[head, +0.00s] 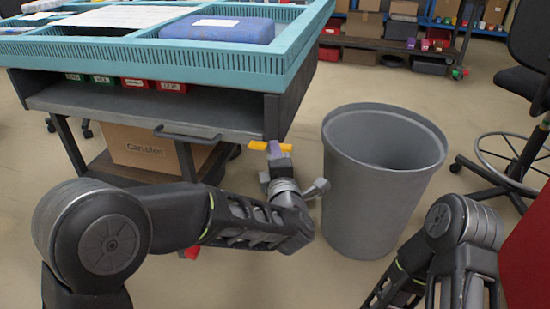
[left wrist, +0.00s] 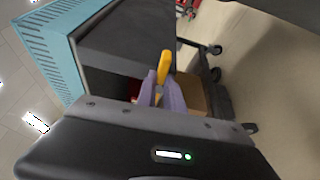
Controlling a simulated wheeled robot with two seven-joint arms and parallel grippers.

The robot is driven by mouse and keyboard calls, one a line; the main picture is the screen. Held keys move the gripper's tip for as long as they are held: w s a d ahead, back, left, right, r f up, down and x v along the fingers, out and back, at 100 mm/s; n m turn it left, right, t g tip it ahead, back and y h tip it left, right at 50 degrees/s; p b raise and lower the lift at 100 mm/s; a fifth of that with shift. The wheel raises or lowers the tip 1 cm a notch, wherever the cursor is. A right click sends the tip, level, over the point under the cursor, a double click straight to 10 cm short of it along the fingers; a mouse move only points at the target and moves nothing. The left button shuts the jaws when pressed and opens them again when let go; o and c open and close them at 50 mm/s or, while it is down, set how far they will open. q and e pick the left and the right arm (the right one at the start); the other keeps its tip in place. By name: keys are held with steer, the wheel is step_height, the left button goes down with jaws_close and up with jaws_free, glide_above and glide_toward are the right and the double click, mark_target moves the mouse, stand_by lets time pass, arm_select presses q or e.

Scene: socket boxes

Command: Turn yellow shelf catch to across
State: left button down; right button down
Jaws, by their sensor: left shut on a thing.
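The yellow shelf catch (head: 257,145) is a small bar at the front right corner of the shelf under the teal-topped bench. In the head view it lies nearly level, sticking out on both sides of my left gripper (head: 274,151). My left gripper's purple fingers are shut on the catch. In the left wrist view the yellow catch (left wrist: 165,62) stands up between the two purple fingers of my left gripper (left wrist: 163,92), which hide its middle. My right arm shows at the lower right of the head view, but its gripper is out of sight.
A grey bin (head: 345,215) stands just right of my left gripper. The shelf (head: 150,108) has a dark handle (head: 187,135) in front, with small red and green boxes behind. A cardboard box (head: 140,150) sits below. A black chair stands at the right.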

arm_select(q)
steer(key=shift+f+m, duration=0.1)
steer(key=shift+m, duration=0.4)
steer(key=c, duration=1.5)
jaws_free()
steer(key=shift+o, duration=0.2)
steer(key=shift+s, duration=0.1)
steer(key=s+p, duration=0.1)
steer(key=s, duration=0.6)
steer(key=shift+s+d, duration=0.3)
steer(key=shift+d, duration=0.1)
steer(key=shift+f, duration=0.1)
